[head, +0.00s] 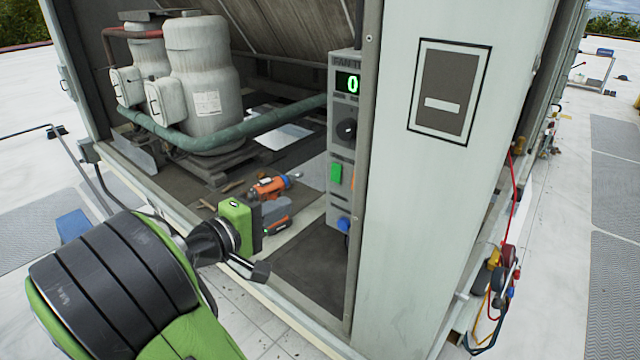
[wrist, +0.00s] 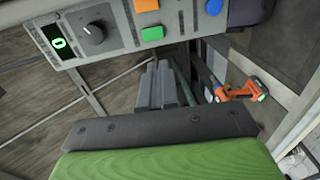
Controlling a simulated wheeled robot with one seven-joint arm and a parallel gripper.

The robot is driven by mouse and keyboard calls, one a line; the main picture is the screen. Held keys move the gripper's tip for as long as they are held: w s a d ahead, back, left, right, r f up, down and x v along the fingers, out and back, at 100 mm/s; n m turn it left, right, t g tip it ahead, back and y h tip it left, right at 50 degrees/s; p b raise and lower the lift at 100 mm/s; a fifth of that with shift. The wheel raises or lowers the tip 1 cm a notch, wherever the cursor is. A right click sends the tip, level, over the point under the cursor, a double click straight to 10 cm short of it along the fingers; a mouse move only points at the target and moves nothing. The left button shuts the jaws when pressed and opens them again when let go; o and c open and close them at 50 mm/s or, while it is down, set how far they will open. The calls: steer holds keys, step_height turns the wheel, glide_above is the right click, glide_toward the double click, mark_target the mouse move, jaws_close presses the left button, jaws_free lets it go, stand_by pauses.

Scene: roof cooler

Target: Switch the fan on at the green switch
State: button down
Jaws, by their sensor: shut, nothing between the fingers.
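The green switch (head: 336,173) sits on the front of a grey control box (head: 341,120) labelled FAN, below a black knob (head: 347,129) and a display (head: 347,83) reading 0. My gripper (head: 288,210) is shut and empty, left of the box and lower than the switch in the head view. Its grey fingers (wrist: 160,68) point toward the box, apart from it. I cannot tell the switch's position.
An orange drill (head: 268,187) lies on the unit floor behind my gripper, partly hidden by it. Tanks (head: 205,80) and a green pipe (head: 265,125) stand at the back. A pale corner panel (head: 430,200) bounds the opening on the right.

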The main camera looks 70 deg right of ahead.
mark_target(335, 180)
steer(key=p+x, duration=0.2)
steer(key=x, duration=1.1)
steer(key=shift+s+d, duration=0.2)
steer(key=shift+d, duration=0.25)
